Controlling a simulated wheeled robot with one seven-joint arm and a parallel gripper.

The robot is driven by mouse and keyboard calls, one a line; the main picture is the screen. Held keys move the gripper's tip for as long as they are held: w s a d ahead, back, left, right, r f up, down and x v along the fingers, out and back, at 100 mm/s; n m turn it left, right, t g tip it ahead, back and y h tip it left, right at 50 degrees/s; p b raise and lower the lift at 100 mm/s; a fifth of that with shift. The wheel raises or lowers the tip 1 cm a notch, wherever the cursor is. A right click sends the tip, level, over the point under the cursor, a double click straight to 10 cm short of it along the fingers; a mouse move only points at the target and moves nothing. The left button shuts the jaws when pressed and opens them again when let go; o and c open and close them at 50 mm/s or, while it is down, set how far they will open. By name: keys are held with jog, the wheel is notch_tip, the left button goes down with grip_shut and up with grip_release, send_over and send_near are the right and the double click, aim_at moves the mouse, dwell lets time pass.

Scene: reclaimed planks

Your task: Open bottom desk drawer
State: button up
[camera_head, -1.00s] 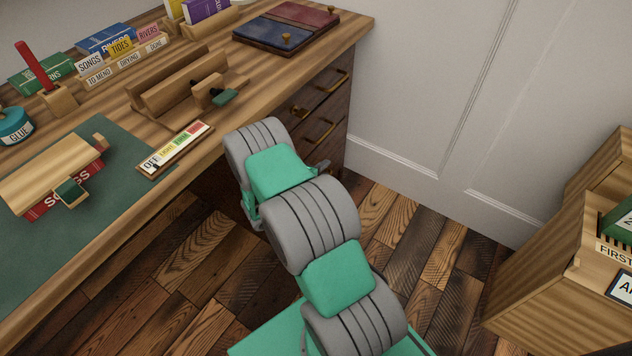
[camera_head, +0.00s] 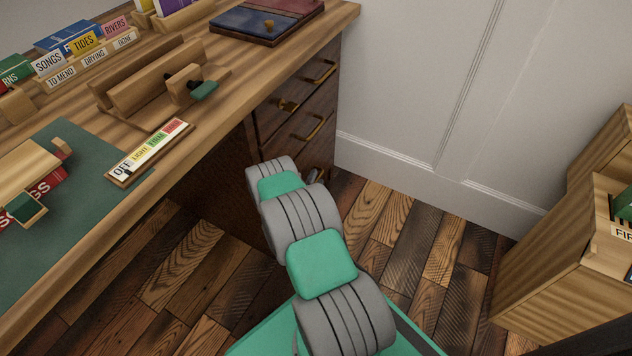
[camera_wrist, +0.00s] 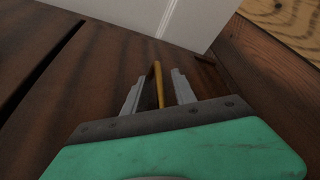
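The desk's drawer stack has dark wooden fronts with brass handles. The upper handle (camera_head: 320,72) and the one below it (camera_head: 312,128) show in the head view; the bottom drawer is mostly hidden behind my arm. In the wrist view, the bottom drawer front (camera_wrist: 85,75) fills the left and middle, with a dark seam at its left. Its brass handle (camera_wrist: 158,82) stands between my gripper's (camera_wrist: 157,90) two grey fingers. The fingers are apart, one on each side of the handle, with gaps showing. My gripper is mostly hidden in the head view.
The desk top (camera_head: 225,110) carries a label strip, wooden holders and a dark folder. A white wall (camera_head: 420,80) stands close to the right of the drawers. A wooden cabinet (camera_head: 540,260) stands at the far right. The plank floor (camera_head: 410,240) between is clear.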

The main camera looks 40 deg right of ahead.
jog(key=shift+c, duration=0.4)
grip_shut()
dwell(0.9)
